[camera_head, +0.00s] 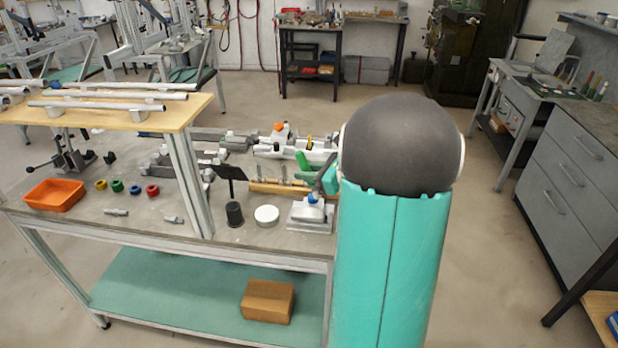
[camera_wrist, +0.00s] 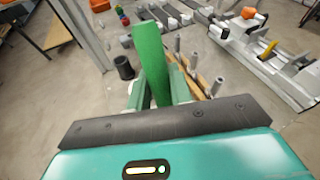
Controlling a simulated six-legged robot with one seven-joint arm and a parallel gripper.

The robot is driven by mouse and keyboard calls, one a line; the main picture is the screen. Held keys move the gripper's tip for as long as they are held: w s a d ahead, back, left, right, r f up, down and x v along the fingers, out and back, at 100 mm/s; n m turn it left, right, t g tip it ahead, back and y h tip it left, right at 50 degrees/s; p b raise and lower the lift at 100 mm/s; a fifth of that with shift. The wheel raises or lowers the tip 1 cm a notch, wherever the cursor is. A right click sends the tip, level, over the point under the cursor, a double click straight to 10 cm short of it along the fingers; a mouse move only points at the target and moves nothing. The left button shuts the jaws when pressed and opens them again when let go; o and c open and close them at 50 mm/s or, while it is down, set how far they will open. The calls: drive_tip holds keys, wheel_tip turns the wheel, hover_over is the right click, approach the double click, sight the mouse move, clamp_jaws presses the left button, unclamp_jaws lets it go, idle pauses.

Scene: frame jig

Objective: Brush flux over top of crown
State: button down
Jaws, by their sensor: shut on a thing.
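My gripper (camera_wrist: 158,90) is shut on a green handle (camera_wrist: 149,55), seemingly the flux brush's, which stands up between the fingers in the wrist view. In the head view the green handle (camera_head: 302,161) shows just left of my arm, above the bench; my gripper is mostly hidden there behind the arm. The brush tip cannot be made out. Below the handle is a grey block fixture (camera_head: 310,214) with a blue knob on top. I cannot tell for certain which part is the crown. No contact between brush and fixture can be seen.
A dark cup (camera_head: 235,213) and a white round lid (camera_head: 266,215) stand left of the fixture. A wooden rack (camera_head: 279,188) with upright pins lies behind. A shelf post (camera_head: 190,180), coloured rings (camera_head: 134,189) and an orange tray (camera_head: 55,194) are farther left.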

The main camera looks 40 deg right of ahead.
sight(307, 162)
drive_tip(key=shift+s+r, duration=0.2)
drive_tip(key=shift+r, duration=0.8)
drive_tip(key=shift+w+r, duration=0.15)
drive_tip(key=shift+r, duration=1.15)
